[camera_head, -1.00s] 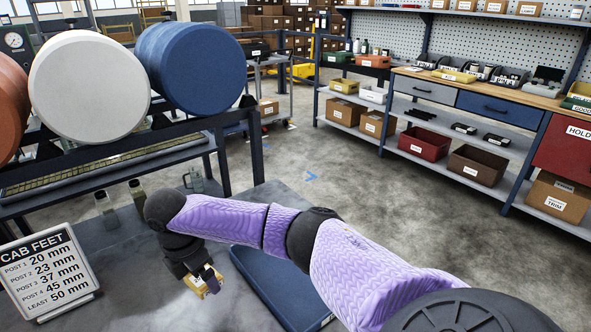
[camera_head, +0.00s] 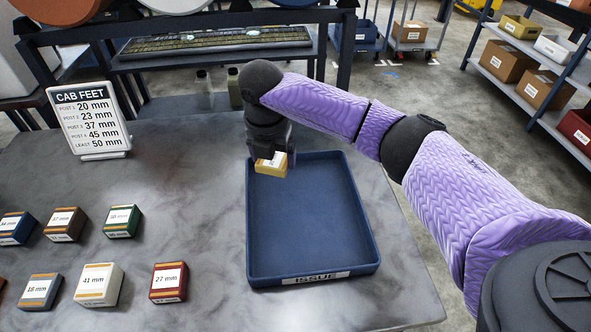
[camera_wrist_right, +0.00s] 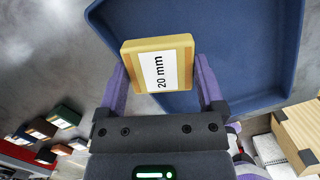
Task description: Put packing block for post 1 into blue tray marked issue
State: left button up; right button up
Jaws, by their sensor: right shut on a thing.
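The yellow block (camera_head: 270,165), labelled 20 mm in the right wrist view (camera_wrist_right: 160,66), is held in my right gripper (camera_head: 270,152). The gripper's two fingers clasp its sides. In the head view the block overlaps the far left corner of the blue tray (camera_head: 363,215), marked ISSUE on its near rim. Its height above the tray is hard to tell. The tray's floor looks empty. The CAB FEET sign (camera_head: 88,118) stands on the table at left and gives 20 mm for post 1. My left gripper is not in view.
Several other labelled blocks, such as a green one (camera_head: 122,220), a white one (camera_head: 98,285) and a red one (camera_head: 168,281), lie left of the tray. Bare grey tabletop (camera_head: 190,180) lies between them and the tray. A dark rack (camera_head: 200,22) stands behind the table.

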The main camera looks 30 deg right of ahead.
aim_at(277, 188)
notch_tip(277, 188, down, 6)
jog(key=shift+f+b, duration=0.15)
jog(key=shift+b, duration=0.9)
jog(key=shift+f, duration=0.4)
jog(key=shift+r, duration=0.15)
jog(key=o, duration=1)
jog(key=r+p, duration=0.1)
jog(key=r, duration=0.2)
jog(key=a+r+p, duration=0.1)
jog(key=r+p, duration=0.1)
jog(key=r, duration=0.2)
jog(key=s+r+p, duration=0.1)
jog(key=r+p, duration=0.1)
jog(key=r, duration=0.2)
jog(key=shift+a+r, duration=0.1)
jog(key=shift+a, duration=0.05)
jog(key=shift+r, duration=0.45)
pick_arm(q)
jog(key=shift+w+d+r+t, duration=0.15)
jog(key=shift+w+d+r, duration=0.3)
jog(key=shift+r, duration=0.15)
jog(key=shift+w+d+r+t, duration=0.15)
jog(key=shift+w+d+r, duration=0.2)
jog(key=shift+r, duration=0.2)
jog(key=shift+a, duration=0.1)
